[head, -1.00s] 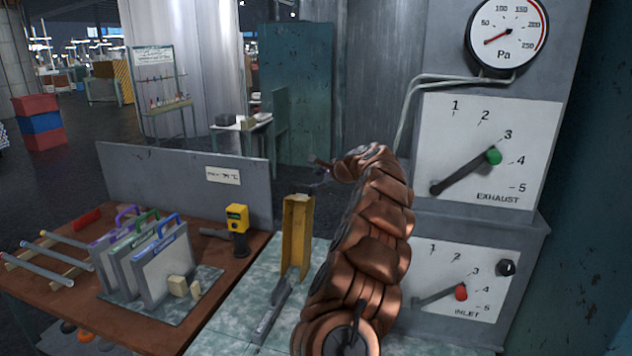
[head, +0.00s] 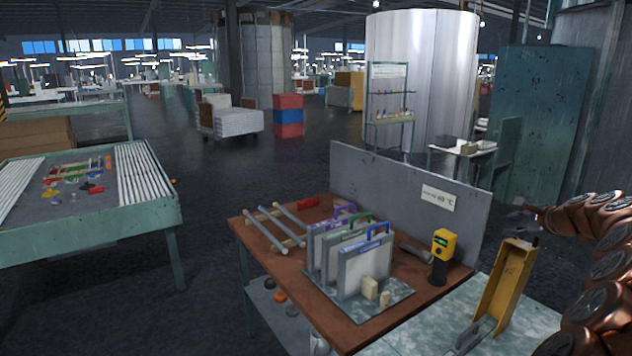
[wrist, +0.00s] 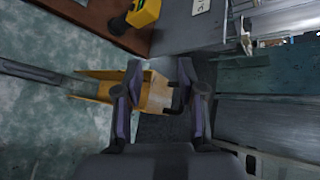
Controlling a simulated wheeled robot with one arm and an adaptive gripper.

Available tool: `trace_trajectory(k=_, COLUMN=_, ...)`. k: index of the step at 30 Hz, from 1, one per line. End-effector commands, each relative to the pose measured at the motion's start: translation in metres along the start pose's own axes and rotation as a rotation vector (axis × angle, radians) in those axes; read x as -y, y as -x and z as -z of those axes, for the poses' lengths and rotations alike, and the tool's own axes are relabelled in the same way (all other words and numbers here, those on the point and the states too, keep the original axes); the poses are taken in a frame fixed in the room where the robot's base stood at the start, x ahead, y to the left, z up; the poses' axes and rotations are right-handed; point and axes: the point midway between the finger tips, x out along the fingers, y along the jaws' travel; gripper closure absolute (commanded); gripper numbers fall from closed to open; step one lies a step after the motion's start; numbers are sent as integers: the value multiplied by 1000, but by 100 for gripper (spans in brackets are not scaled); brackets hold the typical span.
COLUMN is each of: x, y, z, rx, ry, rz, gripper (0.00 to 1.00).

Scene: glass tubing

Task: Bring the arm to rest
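My copper-coloured arm (head: 610,245) enters at the right edge of the head view, bent. My gripper (head: 524,211) is small and dark there, above the yellow upright channel (head: 503,282). In the wrist view my gripper (wrist: 160,70) shows two fingers set apart with nothing held between them. The yellow channel (wrist: 155,92) lies beyond the fingers in that view; I cannot tell the exact distance, and no contact is clear.
A brown bench (head: 262,240) carries glass tubes on a rack, several handled panels (head: 362,268) and a yellow-black device (head: 440,250). A grey upright board (head: 400,195) stands behind. A green table (head: 85,215) is at left. Dark open floor (head: 250,170) lies between.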

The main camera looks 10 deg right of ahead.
Motion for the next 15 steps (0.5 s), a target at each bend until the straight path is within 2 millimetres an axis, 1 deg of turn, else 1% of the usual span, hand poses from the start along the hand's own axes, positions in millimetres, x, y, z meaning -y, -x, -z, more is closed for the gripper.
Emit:
trace_trajectory(k=1, x=-8, y=-3, z=-27, rx=33, ry=43, rz=-30, gripper=61)
trace_trajectory(k=2, x=-14, y=-5, z=-42, rx=50, ry=70, rz=-50, gripper=61)
trace_trajectory(k=3, x=-21, y=-6, z=-62, rx=72, ry=110, rz=-72, gripper=61)
trace_trajectory(k=5, x=-33, y=-6, z=-90, rx=105, ry=168, rz=-107, gripper=61)
trace_trajectory(k=6, x=-43, y=-6, z=-108, rx=128, ry=205, rz=-133, gripper=61)
trace_trajectory(k=8, x=-57, y=-4, z=-136, rx=161, ry=267, rz=-168, gripper=61)
trace_trajectory(k=9, x=-67, y=-1, z=-154, rx=182, ry=311, rz=-192, gripper=61)
trace_trajectory(k=11, x=-85, y=2, z=-178, rx=215, ry=370, rz=-231, gripper=61)
trace_trajectory(k=12, x=-96, y=6, z=-194, rx=235, ry=411, rz=-254, gripper=61)
trace_trajectory(k=14, x=-113, y=12, z=-217, rx=264, ry=477, rz=-290, gripper=61)
trace_trajectory(k=15, x=-127, y=17, z=-230, rx=284, ry=518, rz=-315, gripper=61)
